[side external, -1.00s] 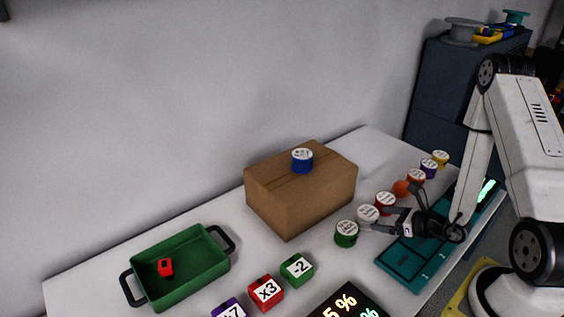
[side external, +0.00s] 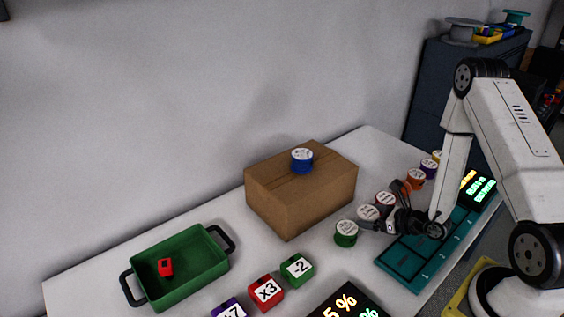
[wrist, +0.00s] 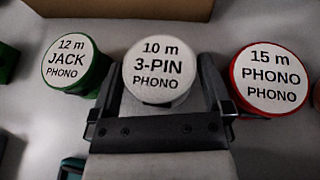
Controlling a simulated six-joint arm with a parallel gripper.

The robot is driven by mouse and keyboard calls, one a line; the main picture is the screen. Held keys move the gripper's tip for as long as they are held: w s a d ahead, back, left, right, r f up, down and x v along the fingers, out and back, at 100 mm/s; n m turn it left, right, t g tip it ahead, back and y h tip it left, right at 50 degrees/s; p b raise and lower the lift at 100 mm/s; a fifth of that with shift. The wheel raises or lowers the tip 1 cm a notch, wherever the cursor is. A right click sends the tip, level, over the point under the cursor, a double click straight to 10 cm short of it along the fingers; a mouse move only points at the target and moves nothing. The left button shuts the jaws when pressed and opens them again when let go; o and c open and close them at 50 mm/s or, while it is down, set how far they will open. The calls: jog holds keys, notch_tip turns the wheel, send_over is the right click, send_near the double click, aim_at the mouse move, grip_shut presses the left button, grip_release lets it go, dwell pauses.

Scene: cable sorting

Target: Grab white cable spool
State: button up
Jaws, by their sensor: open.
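The white cable spool (side external: 367,213) stands in a row of spools on the table, between the green spool (side external: 346,233) and the red spool (side external: 385,199). In the wrist view the white spool (wrist: 158,68) has a label reading "10 m 3-PIN PHONO". My gripper (side external: 376,222) is low at the row, and in the wrist view its open fingers (wrist: 160,90) lie on either side of the white spool. I cannot tell whether the fingers touch it. Its lower body is partly hidden by the gripper.
The green spool (wrist: 78,64) and red spool (wrist: 270,78) flank the fingers closely. A cardboard box (side external: 300,195) with a blue spool (side external: 302,160) on top stands behind. A teal tray (side external: 410,265) lies in front. A green bin (side external: 185,265) is at left.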

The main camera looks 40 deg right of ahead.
aim_at(371, 213)
jog(key=c, duration=1.1)
jog(key=shift+r, duration=0.15)
jog(key=shift+r, duration=4.85)
